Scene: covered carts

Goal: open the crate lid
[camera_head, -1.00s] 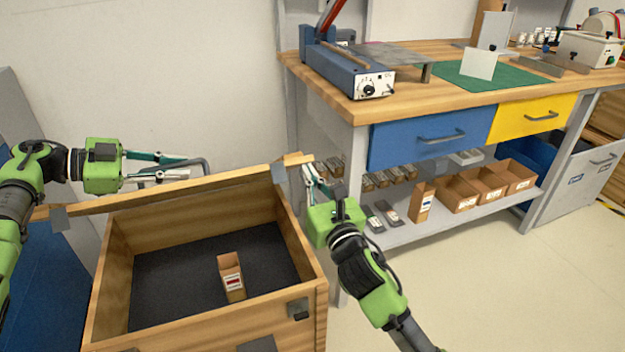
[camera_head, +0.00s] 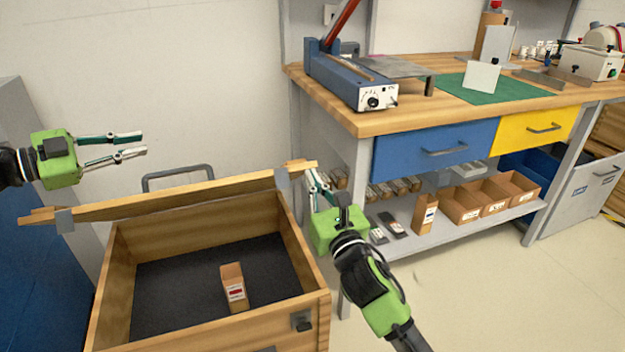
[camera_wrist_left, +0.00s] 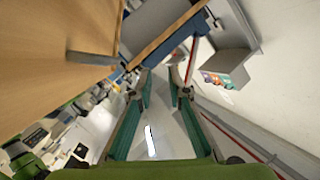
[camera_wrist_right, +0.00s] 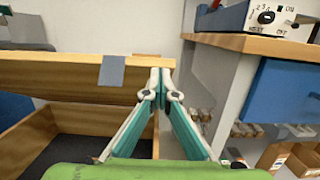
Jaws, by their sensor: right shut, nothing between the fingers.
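The wooden crate (camera_head: 211,326) stands at lower left in the head view, its lid (camera_head: 165,197) swung up and back along the far edge. Inside on the dark floor is a small cardboard box (camera_head: 234,288). My left gripper (camera_head: 142,145) is open and empty, above and left of the lid, apart from it. My right gripper (camera_head: 316,176) is shut and empty beside the lid's right end. In the right wrist view its fingertips (camera_wrist_right: 160,75) are close to the lid's end (camera_wrist_right: 75,77); I cannot tell whether they touch.
A workbench (camera_head: 430,108) with a blue drawer (camera_head: 436,150) and a yellow drawer (camera_head: 535,127) stands at right. Its lower shelf (camera_head: 450,227) holds several boxes. A grey handle (camera_head: 178,172) rises behind the lid. Floor at lower right is clear.

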